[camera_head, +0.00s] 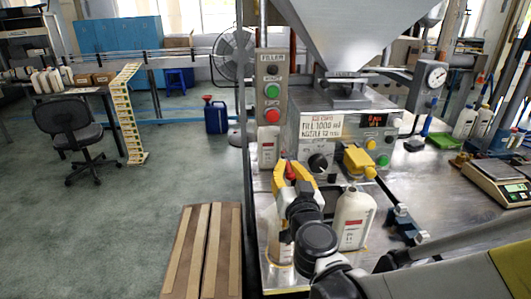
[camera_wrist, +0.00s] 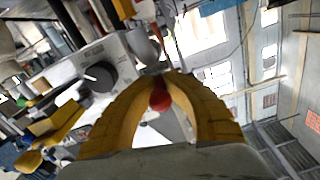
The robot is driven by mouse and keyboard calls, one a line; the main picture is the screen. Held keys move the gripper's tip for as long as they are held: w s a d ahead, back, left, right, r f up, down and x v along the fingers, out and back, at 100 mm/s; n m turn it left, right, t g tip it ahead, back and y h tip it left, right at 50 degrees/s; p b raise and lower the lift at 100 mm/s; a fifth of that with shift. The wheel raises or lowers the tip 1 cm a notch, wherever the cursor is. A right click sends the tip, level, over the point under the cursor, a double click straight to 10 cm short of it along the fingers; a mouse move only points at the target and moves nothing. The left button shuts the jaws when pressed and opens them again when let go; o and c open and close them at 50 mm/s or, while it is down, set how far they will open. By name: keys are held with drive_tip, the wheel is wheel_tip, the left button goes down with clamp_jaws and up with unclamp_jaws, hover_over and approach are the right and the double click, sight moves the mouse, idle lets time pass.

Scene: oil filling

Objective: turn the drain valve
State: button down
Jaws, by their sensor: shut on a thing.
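My gripper (camera_head: 291,168), with two yellow fingers, is in front of the filling machine at its left side. The fingers are closed around a red rounded knob (camera_wrist: 160,99), which looks like the drain valve's handle. The knob also shows between the fingers in the head view (camera_head: 290,172). In the wrist view my gripper (camera_wrist: 163,75) has its fingertips drawn together beyond the knob. The rest of the valve is hidden behind the fingers and wrist.
The filling machine's steel box (camera_head: 325,130) carries a black dial (camera_head: 318,163) and a yellow part (camera_head: 358,160) close to my gripper. A white bottle (camera_head: 354,222) stands right of my wrist. A scale (camera_head: 497,180) is at far right. The floor at left is mostly open.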

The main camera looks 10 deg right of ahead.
drive_tip(key=shift+w+r, duration=0.1)
drive_tip(key=c, duration=1.4)
unclamp_jaws()
drive_tip(key=s, duration=1.2)
drive_tip(key=shift+a, duration=0.35)
